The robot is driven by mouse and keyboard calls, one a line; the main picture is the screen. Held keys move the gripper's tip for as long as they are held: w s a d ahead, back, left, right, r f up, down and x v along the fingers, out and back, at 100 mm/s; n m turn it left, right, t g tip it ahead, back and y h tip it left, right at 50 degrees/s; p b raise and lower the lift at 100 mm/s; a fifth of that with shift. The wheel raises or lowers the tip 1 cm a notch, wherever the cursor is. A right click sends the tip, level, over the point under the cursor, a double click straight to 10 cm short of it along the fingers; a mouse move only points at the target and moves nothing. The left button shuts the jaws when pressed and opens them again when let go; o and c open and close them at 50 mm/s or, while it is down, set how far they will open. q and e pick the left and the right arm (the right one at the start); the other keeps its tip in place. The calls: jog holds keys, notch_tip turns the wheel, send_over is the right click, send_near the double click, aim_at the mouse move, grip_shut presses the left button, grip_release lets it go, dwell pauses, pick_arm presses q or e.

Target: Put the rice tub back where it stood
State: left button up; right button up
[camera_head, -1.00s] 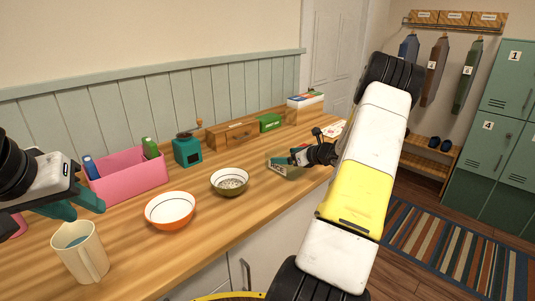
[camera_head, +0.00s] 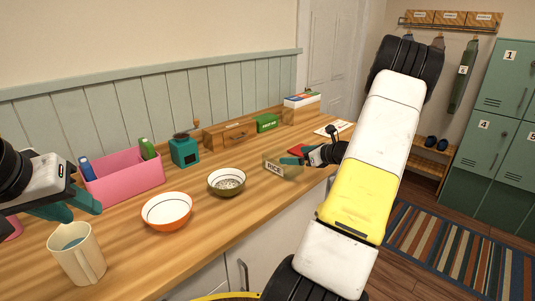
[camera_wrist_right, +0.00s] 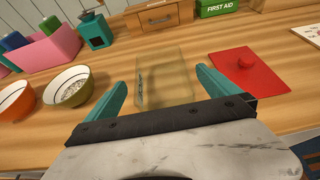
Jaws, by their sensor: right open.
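The rice tub (camera_head: 283,167) is a clear box with a "RICE" label. It stands upright and open-topped on the wooden counter and looks empty. In the right wrist view the tub (camera_wrist_right: 165,78) sits between the spread teal fingers of my right gripper (camera_wrist_right: 163,90), which is open. In the head view my right gripper (camera_head: 297,160) is at the tub's right side. A red lid with a knob (camera_wrist_right: 247,75) lies flat beside the tub; it is partly hidden in the head view (camera_head: 297,150). My left gripper (camera_head: 78,205) hangs empty above the counter at the left; its opening is unclear.
A green-rimmed bowl with grainy contents (camera_head: 227,182) and an orange bowl (camera_head: 167,211) stand left of the tub. Behind are a pink bin (camera_head: 125,184), teal grinder (camera_head: 185,151), wooden drawer box (camera_head: 230,135) and first-aid box (camera_head: 266,123).

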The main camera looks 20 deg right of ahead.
jog(key=v, duration=0.4)
jog(key=s+a+r+n+g+y, duration=0.1)
jog(key=s+a+r+n+g, duration=0.1)
jog(key=a+r+n, duration=0.45)
jog(key=s+a+r+n+g, duration=0.1)
jog(key=s+a+n+g, duration=0.15)
jog(key=a, duration=0.65)
jog(key=s+a+r+n+g+y, duration=0.1)
jog(key=s+a+r+n+g, duration=0.15)
jog(key=a+n, duration=0.35)
jog(key=s+a+r+n+h, duration=0.2)
jog(key=s+a+n, duration=0.3)
jog(key=s+n, duration=0.3)
jog(key=s+a+r+n+h, duration=0.2)
jog(key=s+a+r+n, duration=0.2)
jog(key=s+n, duration=0.5)
jog(key=shift+s+a+t+h, duration=0.3)
jog(key=shift+s+a+h, duration=0.15)
jog(key=shift+s, duration=0.55)
